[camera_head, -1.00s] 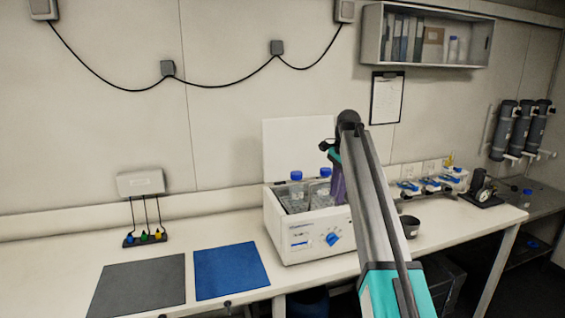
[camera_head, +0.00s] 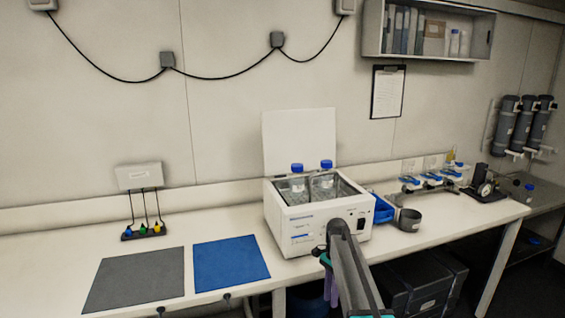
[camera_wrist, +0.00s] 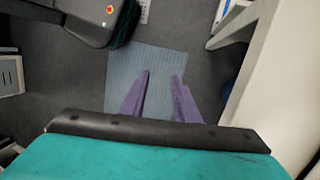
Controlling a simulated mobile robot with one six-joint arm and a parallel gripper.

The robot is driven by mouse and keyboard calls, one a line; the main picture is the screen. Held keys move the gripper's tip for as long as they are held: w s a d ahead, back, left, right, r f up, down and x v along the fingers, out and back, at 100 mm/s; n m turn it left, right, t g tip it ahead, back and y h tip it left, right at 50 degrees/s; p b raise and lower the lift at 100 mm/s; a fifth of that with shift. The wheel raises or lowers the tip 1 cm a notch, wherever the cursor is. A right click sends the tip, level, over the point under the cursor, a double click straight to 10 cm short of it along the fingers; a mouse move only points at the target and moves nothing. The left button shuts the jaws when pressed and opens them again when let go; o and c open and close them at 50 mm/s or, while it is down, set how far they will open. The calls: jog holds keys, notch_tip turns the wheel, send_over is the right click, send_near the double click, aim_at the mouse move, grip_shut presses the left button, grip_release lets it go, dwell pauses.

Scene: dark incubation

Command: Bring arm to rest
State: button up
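My arm (camera_head: 352,275) is folded low in front of the bench, its elbow in front of the white incubator box. My gripper (camera_wrist: 163,73) points down in the wrist view. Its two purple fingers stand apart with nothing between them, above the floor. In the head view only a bit of purple finger (camera_head: 331,290) shows below the bench edge; the fingertips are not clear there.
The white incubator (camera_head: 300,232) stands open with two blue-capped bottles (camera_head: 325,180) inside. A grey mat (camera_head: 135,280) and a blue mat (camera_head: 230,263) lie to its left. A blue tray (camera_head: 383,210) and dark cup (camera_head: 409,220) are to its right.

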jog(key=s+f+n+g+b, duration=0.3)
jog(key=s+f, duration=2.1)
jog(key=f, duration=0.2)
jog(key=s+f+n, duration=0.3)
jog(key=s, duration=0.5)
jog(key=s+f+n+b, duration=0.1)
jog(key=s+f+n, duration=0.2)
jog(key=s, duration=0.5)
jog(key=s+f+n, duration=0.3)
jog(key=s+n, duration=0.2)
jog(key=s, duration=0.3)
jog(key=shift+f+t+h, duration=0.25)
jog(key=shift+t+h, duration=0.15)
